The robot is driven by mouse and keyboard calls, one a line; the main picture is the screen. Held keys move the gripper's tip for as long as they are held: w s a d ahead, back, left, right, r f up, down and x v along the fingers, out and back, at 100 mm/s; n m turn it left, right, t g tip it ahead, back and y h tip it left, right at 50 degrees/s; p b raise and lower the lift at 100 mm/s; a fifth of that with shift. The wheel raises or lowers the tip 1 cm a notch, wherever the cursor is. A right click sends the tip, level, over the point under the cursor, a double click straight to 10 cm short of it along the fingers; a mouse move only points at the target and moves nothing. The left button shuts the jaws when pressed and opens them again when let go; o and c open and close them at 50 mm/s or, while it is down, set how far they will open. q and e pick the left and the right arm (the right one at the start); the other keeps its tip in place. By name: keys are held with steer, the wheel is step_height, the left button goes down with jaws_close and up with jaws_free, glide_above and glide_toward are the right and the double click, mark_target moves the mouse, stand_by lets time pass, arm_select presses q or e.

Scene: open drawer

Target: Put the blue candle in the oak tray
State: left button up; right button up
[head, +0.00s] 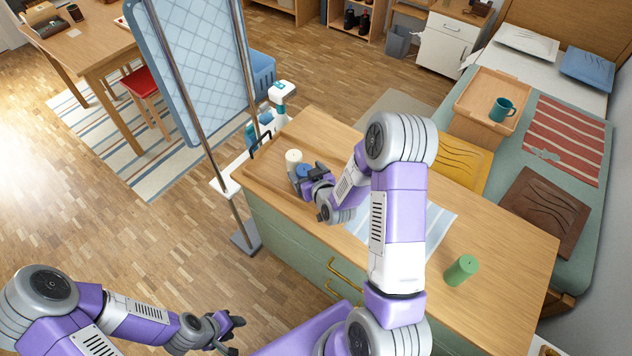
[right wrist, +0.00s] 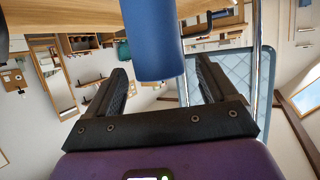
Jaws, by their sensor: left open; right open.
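The blue candle (head: 303,170) stands upright on the dresser top, partly hidden by my right gripper (head: 302,180). In the right wrist view the blue candle (right wrist: 155,40) shows between the two open fingers, with a gap on each side. A brown wooden tray (head: 257,172) with a black handle lies at the dresser's left end, right by the candle; I take it for the oak tray. A cream candle (head: 293,158) stands just behind the blue one. My left gripper (head: 232,335) is open and empty, low over the floor.
A green candle (head: 462,270) stands on the right part of the dresser (head: 500,240). A pale cloth (head: 430,225) lies mid-top, partly behind my arm. Another wooden tray (head: 475,88) with a teal mug (head: 502,109) is by the bed.

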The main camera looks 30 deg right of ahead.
steer(key=d+p+v, duration=0.1)
steer(key=p+v, duration=0.8)
steer(key=v, duration=0.1)
steer(key=s+a+f+m+g+y, duration=0.1)
steer(key=s+a+f+g+y, duration=0.1)
steer(key=s+a+f+g, duration=0.4)
steer(key=s+a+f+g+y, duration=0.3)
steer(key=s+a+f+g, duration=0.2)
steer(key=a, duration=0.8)
steer(key=s+g, duration=0.2)
steer(key=s, duration=0.2)
steer(key=shift+s+f+m, duration=0.4)
